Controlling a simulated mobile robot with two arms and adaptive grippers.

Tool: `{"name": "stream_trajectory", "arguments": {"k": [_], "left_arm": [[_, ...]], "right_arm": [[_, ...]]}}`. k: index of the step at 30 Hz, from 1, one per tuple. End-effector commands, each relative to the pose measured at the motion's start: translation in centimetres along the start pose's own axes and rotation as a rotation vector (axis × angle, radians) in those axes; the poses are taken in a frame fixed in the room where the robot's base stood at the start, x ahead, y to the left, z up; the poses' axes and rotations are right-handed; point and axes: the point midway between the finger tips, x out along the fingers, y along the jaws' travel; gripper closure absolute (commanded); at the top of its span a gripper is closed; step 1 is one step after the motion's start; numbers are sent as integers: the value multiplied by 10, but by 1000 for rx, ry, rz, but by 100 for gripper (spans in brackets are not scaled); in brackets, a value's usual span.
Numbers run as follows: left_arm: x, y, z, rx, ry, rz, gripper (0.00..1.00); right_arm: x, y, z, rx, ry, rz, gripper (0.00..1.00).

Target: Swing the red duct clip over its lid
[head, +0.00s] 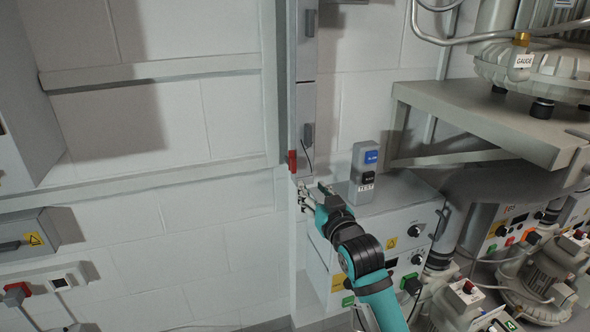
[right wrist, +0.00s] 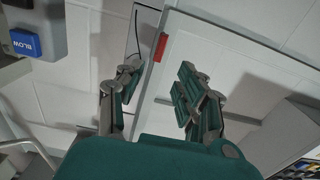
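The red duct clip (head: 292,160) sits at the left edge of a tall grey wall duct (head: 306,95), near its lower end. It also shows in the right wrist view (right wrist: 160,47), beside a thin dark cable. Which surface is the clip's lid I cannot tell for sure. My right gripper (head: 312,193) is just below the clip in the head view. In the right wrist view its two fingers (right wrist: 158,82) are spread apart with nothing between them, and the clip shows beyond the gap. My left gripper is not in view.
A grey control box with a blue button (head: 371,157) stands on a cabinet (head: 395,205) right of the gripper. A metal shelf (head: 480,115) with a blower juts out farther right. The wall left of the duct is bare apart from rails and boxes.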

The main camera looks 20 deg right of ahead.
Motion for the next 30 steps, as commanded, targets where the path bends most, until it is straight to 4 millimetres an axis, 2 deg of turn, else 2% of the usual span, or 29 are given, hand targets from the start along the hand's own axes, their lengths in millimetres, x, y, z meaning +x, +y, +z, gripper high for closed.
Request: {"name": "stream_trajectory", "arguments": {"k": [1, 6, 15, 21, 30], "left_arm": [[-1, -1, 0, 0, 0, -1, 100], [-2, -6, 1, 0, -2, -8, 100], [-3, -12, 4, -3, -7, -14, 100], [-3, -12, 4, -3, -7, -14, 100], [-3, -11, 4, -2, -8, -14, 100]], "right_arm": [[12, 0, -2, 0, 0, -1, 63], [49, -1, -1, 0, 0, -1, 63], [101, -1, 0, 1, -1, -1, 63], [118, -1, 0, 0, -1, -1, 63], [121, -1, 1, 0, 0, -1, 63]]}}
